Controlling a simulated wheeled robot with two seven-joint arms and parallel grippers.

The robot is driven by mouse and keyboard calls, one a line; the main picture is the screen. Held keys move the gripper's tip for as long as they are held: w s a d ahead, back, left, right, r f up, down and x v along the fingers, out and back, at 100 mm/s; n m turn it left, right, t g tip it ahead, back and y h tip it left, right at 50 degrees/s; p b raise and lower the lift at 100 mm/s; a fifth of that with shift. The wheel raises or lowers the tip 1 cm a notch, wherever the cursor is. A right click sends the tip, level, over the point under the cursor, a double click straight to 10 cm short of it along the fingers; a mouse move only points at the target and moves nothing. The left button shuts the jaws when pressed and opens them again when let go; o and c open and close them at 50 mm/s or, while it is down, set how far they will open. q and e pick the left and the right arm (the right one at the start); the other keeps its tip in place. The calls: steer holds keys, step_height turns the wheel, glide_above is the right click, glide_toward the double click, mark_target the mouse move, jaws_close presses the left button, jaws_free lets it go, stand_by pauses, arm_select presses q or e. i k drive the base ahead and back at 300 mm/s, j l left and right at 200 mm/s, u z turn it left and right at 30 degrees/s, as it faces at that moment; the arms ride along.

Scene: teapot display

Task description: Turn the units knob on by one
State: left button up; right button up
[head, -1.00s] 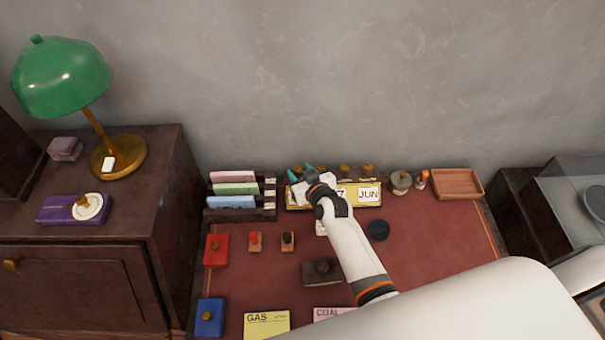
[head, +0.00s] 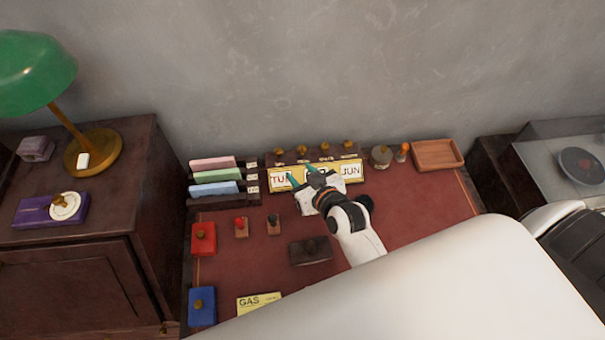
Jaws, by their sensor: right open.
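The desk calendar (head: 350,173) stands at the back of the red desk top, with cards reading TU at its left and JUN at its right. A row of several brass knobs runs along its top: one at the left end, a second knob (head: 302,150), a third knob (head: 325,147) and one at the right end. No label shows which is the units knob. My right gripper (head: 300,175) is open, its teal-tipped fingers in front of the calendar's middle, below the knobs. It hides most of the number cards. No knob is between its fingers. My left gripper is out of view.
A card rack (head: 222,190) stands left of the calendar. A round grey-brown pot (head: 381,156), an orange-topped stamp (head: 403,152) and a wooden tray (head: 437,155) stand to its right. Stamps and ink pads lie in front; the desk's right part is clear.

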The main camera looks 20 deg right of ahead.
mark_target(324, 146)
steer(key=k+l, duration=0.15)
steer(key=k, duration=0.6)
steer(key=k+l, duration=0.1)
steer(key=k, duration=0.65)
